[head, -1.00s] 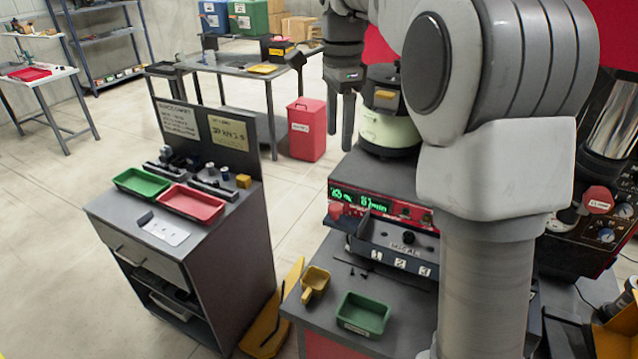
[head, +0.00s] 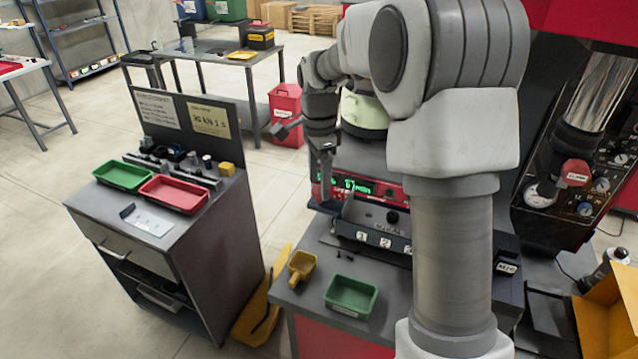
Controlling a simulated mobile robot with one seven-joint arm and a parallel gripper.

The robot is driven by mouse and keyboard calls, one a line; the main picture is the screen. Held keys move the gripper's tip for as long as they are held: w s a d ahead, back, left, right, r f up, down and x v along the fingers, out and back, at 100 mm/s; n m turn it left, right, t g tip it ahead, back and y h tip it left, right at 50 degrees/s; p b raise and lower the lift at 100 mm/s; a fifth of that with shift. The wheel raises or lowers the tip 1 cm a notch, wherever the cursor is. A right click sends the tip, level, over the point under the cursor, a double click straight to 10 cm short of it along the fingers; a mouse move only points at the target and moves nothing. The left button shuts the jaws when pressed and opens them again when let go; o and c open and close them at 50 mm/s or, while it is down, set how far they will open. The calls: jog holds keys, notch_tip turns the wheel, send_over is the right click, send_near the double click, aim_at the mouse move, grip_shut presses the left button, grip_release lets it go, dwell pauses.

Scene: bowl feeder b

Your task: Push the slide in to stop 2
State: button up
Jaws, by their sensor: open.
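The feeder's dark slide unit (head: 376,215) has a grey top with a black knob. White labels on its front read 1 and 2, with a third label partly covered by my arm. I cannot make out which stop the slide is at. My gripper (head: 322,178) is open and points down at the left end of the unit, in front of the left part of the red display panel (head: 385,190). One finger reaches close to the unit's left end. I cannot tell whether it touches. My arm hides the unit's right side.
A green tray (head: 351,296) and a yellow scoop (head: 301,266) stand on the bench in front of the unit. A side cabinet with a green tray (head: 123,175) and a red tray (head: 173,193) is at left. A pale green bowl (head: 365,112) is behind my gripper.

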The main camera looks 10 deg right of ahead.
jog(key=shift+f, duration=0.7)
grip_shut()
dwell(1.0)
